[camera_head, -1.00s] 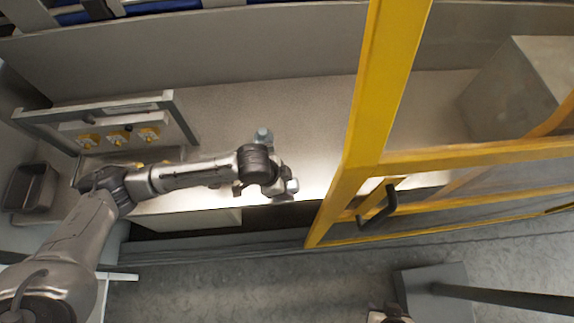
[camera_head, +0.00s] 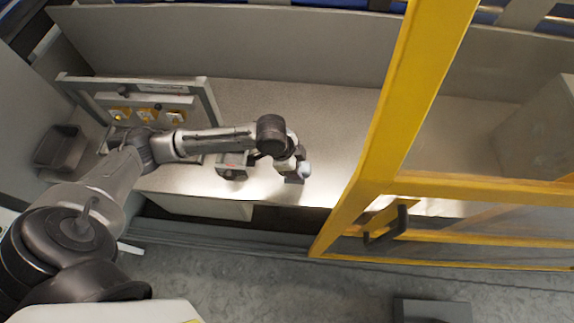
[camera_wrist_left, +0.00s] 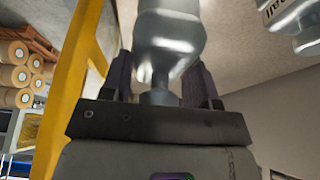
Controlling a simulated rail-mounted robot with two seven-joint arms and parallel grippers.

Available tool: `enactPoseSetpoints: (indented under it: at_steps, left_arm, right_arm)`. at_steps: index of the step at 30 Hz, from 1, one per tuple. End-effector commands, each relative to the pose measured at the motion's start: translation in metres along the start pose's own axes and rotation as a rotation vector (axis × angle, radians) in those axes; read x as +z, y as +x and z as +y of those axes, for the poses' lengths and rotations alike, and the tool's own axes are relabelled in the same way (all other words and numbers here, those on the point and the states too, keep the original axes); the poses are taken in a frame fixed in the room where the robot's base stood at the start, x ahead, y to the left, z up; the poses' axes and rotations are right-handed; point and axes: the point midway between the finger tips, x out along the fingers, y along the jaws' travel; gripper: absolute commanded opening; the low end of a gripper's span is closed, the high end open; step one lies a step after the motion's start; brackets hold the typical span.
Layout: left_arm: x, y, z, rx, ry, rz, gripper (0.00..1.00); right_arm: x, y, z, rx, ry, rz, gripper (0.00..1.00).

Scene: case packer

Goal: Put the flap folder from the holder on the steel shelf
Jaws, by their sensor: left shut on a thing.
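My left gripper (camera_wrist_left: 160,85) is shut on a shiny silver, bottle-shaped part, which I take to be the flap folder (camera_wrist_left: 170,40); its narrow neck sits between the dark fingers. In the head view my left gripper (camera_head: 292,168) is over the bright front part of the pale worktop (camera_head: 265,105), with the pale end of the held part (camera_head: 305,170) beside it. A small grey block (camera_head: 232,172), perhaps the holder, stands just left of the gripper, partly hidden by my arm. I cannot tell for sure which surface is the steel shelf. My right gripper is out of view.
A yellow-framed door (camera_head: 385,120) with a dark handle (camera_head: 388,225) stands close right of the gripper. A grey frame with yellow knobs (camera_head: 145,115) and a dark bin (camera_head: 60,147) are at left. The worktop behind the gripper is clear.

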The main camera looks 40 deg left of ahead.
Motion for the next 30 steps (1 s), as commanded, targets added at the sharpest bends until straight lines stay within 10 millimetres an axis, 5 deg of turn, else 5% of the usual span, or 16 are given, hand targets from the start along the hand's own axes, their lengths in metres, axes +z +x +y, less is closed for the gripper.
enactPoseSetpoints:
  at_steps: [9,30]
  left_arm:
    - [0.032,0.008,-0.021,-0.002,0.000,0.002,0.12]
    - [0.049,0.045,-0.022,-0.003,0.002,0.003,0.12]
  right_arm:
    - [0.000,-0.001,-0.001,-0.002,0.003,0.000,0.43]
    - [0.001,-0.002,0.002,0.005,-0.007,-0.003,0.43]
